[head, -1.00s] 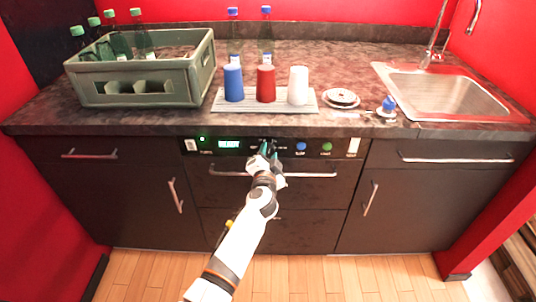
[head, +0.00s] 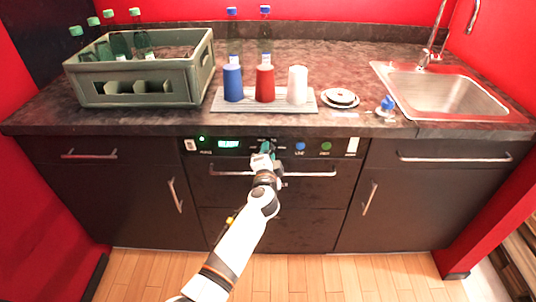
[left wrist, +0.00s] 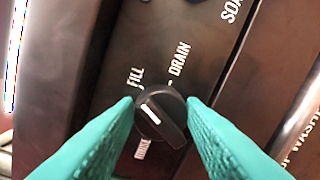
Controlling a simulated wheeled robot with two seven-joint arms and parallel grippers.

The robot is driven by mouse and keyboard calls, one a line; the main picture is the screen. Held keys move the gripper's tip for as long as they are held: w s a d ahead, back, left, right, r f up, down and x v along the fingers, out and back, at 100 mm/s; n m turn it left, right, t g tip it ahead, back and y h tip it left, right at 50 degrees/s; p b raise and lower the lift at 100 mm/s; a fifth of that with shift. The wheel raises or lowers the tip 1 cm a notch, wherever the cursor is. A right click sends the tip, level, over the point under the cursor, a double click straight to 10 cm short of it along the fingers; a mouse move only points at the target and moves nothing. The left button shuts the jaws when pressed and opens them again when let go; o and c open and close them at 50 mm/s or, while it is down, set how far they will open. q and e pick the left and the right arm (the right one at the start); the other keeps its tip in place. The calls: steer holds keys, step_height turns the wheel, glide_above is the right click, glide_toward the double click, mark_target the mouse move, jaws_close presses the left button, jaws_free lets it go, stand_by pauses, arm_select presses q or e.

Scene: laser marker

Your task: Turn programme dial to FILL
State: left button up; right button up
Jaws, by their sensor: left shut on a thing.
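The programme dial (left wrist: 172,128) is a round black knob with a white pointer line, in the middle of the left wrist view. My left gripper (left wrist: 161,110) has its teal fingers on both sides of the dial and is shut on it. The pointer line slants to the upper left in that view. The FILL label (left wrist: 136,77) lies just above the pointer end, and the DRAIN label (left wrist: 179,57) is further right. I cannot tell whether the pointer lines up exactly with FILL. In the head view my left gripper (head: 266,149) covers the dial. My right gripper is not in view.
The control panel has a lit display (head: 229,144), a blue button (head: 300,146) and a green button (head: 326,146). A bar handle (head: 312,174) runs below it. Cups on a drainer (head: 225,106), a bottle crate (head: 140,88) and a sink (head: 450,92) are on the counter.

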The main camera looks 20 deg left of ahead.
arm_select(q)
steer(key=shift+r, duration=0.1)
steer(key=o, duration=1)
steer(key=shift+s, duration=0.1)
steer(key=v, duration=1.1)
steer(key=shift+s+d, duration=0.1)
steer(key=shift+s, duration=0.3)
steer(key=shift+p, duration=0.3)
